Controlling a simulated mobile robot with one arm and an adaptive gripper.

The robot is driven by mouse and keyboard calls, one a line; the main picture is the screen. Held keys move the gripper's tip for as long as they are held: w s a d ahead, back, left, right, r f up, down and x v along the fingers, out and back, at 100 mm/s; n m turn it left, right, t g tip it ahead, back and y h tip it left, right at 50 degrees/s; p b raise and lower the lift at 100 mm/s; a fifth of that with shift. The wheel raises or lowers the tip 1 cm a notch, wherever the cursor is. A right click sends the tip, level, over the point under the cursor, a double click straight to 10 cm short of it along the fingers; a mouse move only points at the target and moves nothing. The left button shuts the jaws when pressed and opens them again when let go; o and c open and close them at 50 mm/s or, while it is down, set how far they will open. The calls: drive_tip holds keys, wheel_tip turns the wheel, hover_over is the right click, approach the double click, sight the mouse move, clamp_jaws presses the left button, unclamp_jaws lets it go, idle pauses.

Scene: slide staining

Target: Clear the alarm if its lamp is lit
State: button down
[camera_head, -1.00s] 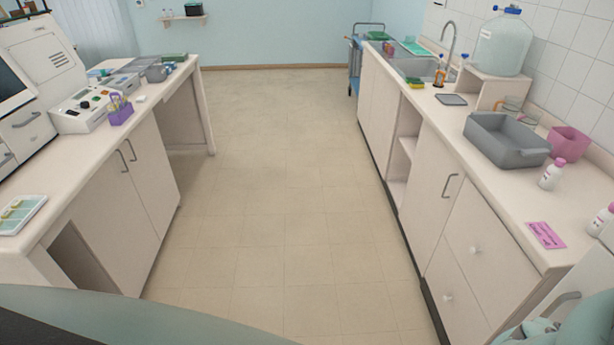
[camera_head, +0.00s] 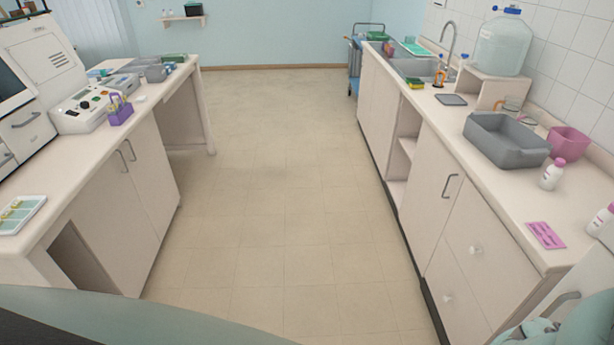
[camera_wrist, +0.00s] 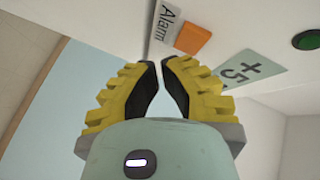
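In the wrist view a white panel carries a grey label reading "Alarm" (camera_wrist: 168,25) and, beside it, an orange square (camera_wrist: 193,39). The orange square shows no clear glow, so I cannot tell whether it is lit. A pale green plate marked "+5" (camera_wrist: 243,72) sits to its right, and a dark green round button (camera_wrist: 306,40) is further right. My gripper (camera_wrist: 160,61) has its yellow fingertips almost together, with nothing visible between them. The tips are just below and left of the orange square; I cannot tell whether they touch the panel. The head view does not show the gripper.
The right counter (camera_head: 500,215) holds a grey basin (camera_head: 506,140), a white bottle (camera_head: 552,174) and a pink card (camera_head: 546,235). A white-fronted unit with a handle (camera_head: 562,304) is at the lower right. The left counter (camera_head: 75,165) bears instruments. The floor (camera_head: 285,190) between is clear.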

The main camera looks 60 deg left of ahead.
drive_tip(key=shift+w+d+f+b, duration=0.1)
drive_tip(key=shift+b, duration=0.2)
drive_tip(key=shift+w+d, duration=0.15)
drive_tip(key=shift+w, duration=0.05)
drive_tip(key=shift+w+d+b, duration=0.15)
drive_tip(key=shift+w+b, duration=0.15)
drive_tip(key=shift+b, duration=0.25)
idle(0.4)
drive_tip(key=shift+s+a, duration=0.4)
drive_tip(key=shift+s, duration=0.15)
drive_tip(key=shift+a, duration=0.1)
idle(0.3)
